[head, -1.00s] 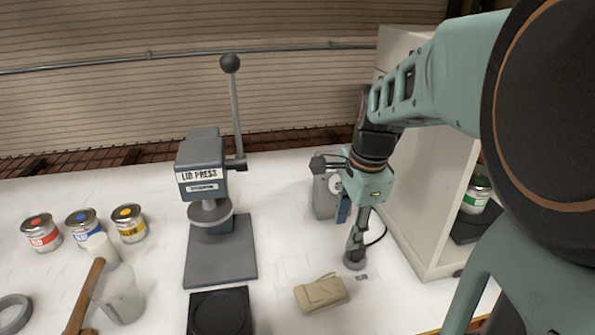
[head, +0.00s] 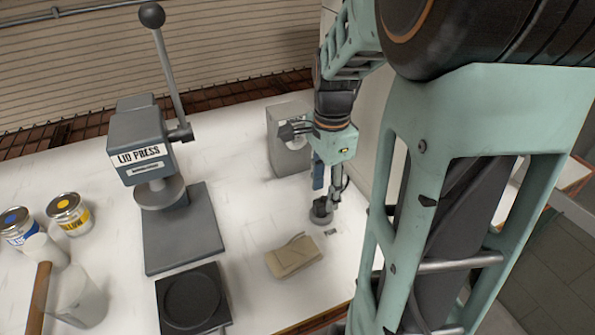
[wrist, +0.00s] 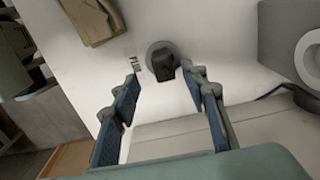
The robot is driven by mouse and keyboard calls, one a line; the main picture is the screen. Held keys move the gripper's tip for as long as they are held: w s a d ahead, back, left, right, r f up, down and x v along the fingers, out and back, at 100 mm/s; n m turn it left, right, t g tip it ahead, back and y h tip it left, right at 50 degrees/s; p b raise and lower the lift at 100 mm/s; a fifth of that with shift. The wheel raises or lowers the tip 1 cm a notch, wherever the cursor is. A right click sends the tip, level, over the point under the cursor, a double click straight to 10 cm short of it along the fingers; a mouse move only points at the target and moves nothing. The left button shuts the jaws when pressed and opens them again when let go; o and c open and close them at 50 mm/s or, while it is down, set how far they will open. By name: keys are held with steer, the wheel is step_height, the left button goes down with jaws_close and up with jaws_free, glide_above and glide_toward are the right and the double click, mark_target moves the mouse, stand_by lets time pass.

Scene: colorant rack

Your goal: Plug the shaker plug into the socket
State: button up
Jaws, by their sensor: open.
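A black plug (wrist: 163,66) stands upright on a round grey socket base (wrist: 158,47) on the white bench in the wrist view. I cannot tell whether it is fully seated. In the head view the dark plug (head: 320,207) and grey base (head: 318,217) show below my gripper (head: 335,190). In the wrist view my gripper (wrist: 160,76) is open, its blue-padded fingers apart on either side of the plug, apparently not touching it. A dark cable (wrist: 275,94) runs from near the grey shaker box (wrist: 280,35) behind the right finger; its end is hidden.
A tan pouch (head: 292,257) lies left of the socket, with a small label (wrist: 137,66) between them. The lid press (head: 188,230) stands further left, with a black plate (head: 192,300) before it. Paint cans (head: 70,214) are at far left. A pale cabinet wall stands close on the right.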

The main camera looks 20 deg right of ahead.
mark_target(323, 200)
steer(key=f, duration=0.4)
steer(key=shift+w+a+f, duration=0.1)
steer(key=shift+w+f, duration=0.15)
steer(key=shift+f, duration=0.15)
jaws_close()
